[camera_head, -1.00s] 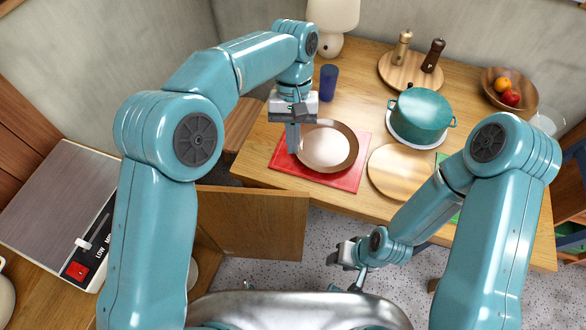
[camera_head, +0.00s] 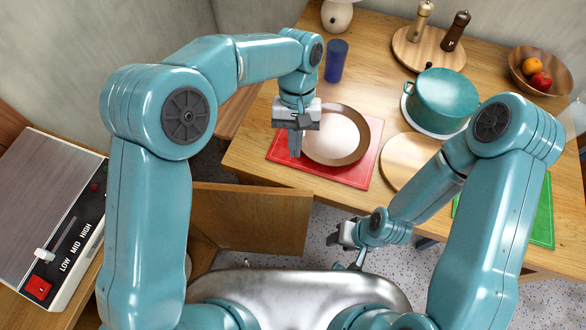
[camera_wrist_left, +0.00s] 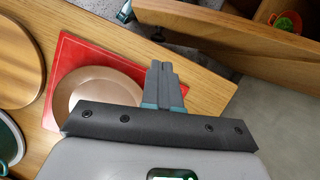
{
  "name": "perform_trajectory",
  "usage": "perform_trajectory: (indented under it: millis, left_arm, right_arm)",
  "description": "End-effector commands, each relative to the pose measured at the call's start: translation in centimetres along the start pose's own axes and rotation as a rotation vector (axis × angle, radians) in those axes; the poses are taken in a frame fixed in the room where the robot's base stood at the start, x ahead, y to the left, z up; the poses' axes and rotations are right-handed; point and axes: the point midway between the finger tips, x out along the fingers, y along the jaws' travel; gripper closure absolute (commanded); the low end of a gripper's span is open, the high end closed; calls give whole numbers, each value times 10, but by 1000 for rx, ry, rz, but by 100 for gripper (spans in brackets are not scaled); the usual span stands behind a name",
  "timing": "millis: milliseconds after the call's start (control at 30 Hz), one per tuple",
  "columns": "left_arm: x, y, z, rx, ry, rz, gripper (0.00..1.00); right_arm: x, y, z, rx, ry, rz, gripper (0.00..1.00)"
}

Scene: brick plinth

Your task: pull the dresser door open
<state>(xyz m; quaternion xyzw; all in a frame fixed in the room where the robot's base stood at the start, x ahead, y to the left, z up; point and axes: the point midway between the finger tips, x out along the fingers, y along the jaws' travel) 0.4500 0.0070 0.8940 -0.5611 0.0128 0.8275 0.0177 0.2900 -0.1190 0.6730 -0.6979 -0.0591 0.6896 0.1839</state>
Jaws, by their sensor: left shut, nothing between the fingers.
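The dresser door (camera_head: 265,220) is a plain wooden panel in the head view. It stands swung out from the dresser at the lower left, with an opening visible behind its left part. My left gripper (camera_head: 295,143) is shut and empty. It appears over the red mat (camera_head: 365,180) and the left edge of the plate (camera_head: 330,140), above the door in the picture and apart from it. Its closed fingers (camera_wrist_left: 164,82) also show in the left wrist view, with a wooden panel (camera_wrist_left: 250,45) beyond them. My right gripper (camera_head: 343,236) is low, right of the door; its jaw gap is unclear.
A wooden table (camera_head: 245,160) holds a blue cup (camera_head: 336,60), a teal pot (camera_head: 442,100), a round board (camera_head: 408,165) and a fruit bowl (camera_head: 520,70). A control box with a slider (camera_head: 50,210) stands at left. Speckled floor shows right of the door.

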Motion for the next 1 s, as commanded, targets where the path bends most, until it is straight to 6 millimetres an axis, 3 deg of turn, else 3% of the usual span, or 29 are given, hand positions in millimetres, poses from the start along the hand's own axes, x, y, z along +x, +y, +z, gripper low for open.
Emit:
perform_trajectory:
  millis: [167,400,867,1000]
  left_arm:
    - [39,-1,1,1,-6,-2,100]
    - [47,-1,29,2,-2,-1,100]
    - [50,-1,34,1,-1,-1,100]
    - [57,0,49,46,-2,-20,100]
  right_arm:
    - [0,0,0,0,0,0,57]
    - [-5,-2,0,0,0,0,57]
    - [-6,-2,0,0,0,0,57]
    - [-2,-1,0,0,0,0,57]
